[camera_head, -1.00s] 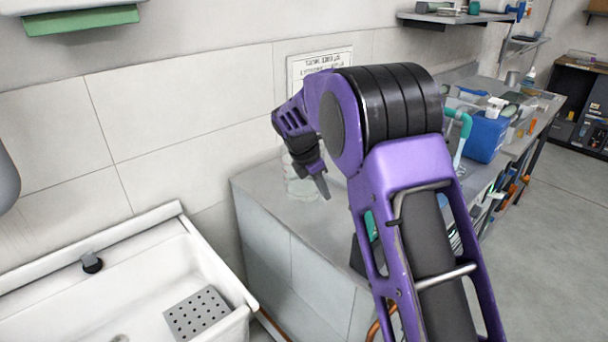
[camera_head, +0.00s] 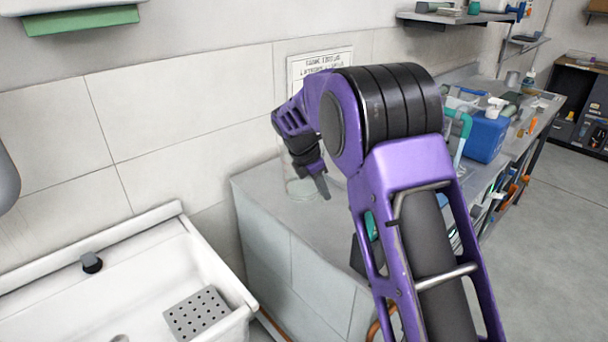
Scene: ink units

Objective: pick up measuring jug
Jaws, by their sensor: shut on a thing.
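The measuring jug (camera_head: 297,187) is a clear, see-through vessel on the grey counter near the wall, in the middle of the head view. My gripper (camera_head: 318,186) points down at it, and a dark finger shows in front of the jug's right side. The gripper is shut on the jug. My wrist and arm hide much of the jug's upper part and right side. Its base looks to be at the counter top; I cannot tell whether it touches.
A white sink (camera_head: 140,290) lies at the lower left. A blue container (camera_head: 487,137) and several tools crowd the bench at the right. A printed notice (camera_head: 318,62) hangs on the wall behind my gripper. Some bare counter (camera_head: 262,185) shows left of the jug.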

